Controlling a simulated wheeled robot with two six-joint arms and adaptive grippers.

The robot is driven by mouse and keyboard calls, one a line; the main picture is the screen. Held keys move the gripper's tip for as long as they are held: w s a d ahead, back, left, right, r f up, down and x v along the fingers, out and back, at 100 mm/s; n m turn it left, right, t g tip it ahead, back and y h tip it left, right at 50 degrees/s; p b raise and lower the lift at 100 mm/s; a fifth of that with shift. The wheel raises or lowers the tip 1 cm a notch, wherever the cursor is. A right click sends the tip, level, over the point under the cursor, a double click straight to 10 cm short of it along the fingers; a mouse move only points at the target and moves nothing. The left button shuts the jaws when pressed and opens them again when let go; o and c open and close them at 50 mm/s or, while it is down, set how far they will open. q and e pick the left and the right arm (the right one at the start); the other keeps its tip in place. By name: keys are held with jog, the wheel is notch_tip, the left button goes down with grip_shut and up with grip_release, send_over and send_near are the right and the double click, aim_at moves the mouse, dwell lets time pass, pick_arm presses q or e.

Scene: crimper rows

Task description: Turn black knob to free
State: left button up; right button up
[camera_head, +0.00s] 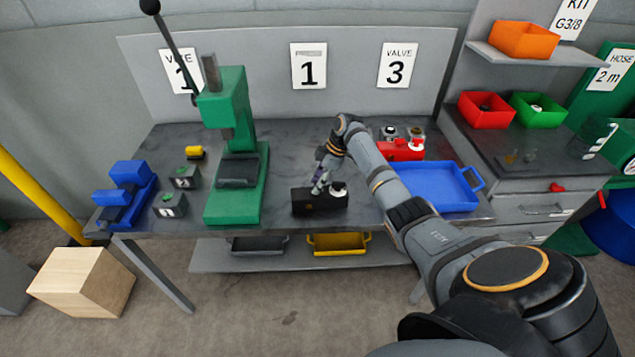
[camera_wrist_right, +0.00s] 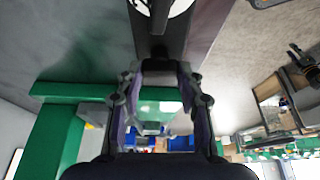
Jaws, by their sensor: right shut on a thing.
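A low black box (camera_head: 322,203) stands near the front edge of the grey bench, with a white round dial (camera_head: 338,188) on its top right. In the right wrist view the black box (camera_wrist_right: 176,38) runs up the picture, with the white dial cut off at the top edge. My right gripper (camera_head: 318,188) reaches down onto the left part of the box top, beside the dial. In the wrist view my right gripper (camera_wrist_right: 160,72) has its fingertips on either side of the dark black knob (camera_wrist_right: 158,68), shut on it. The knob's marks and its turn angle cannot be read. My left gripper is out of view.
A green press (camera_head: 236,150) stands left of the box. A blue tray (camera_head: 440,187) and red holder (camera_head: 402,150) lie to the right. Blue vice (camera_head: 126,195) and small numbered blocks (camera_head: 170,205) are at the left. Bare bench lies between press and box.

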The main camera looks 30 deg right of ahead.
jog(key=o, duration=1.2)
jog(key=shift+c, duration=0.2)
jog(key=shift+r, duration=0.15)
jog(key=v, duration=1.1)
jog(key=shift+r, duration=0.35)
jog(key=shift+s+d, duration=0.15)
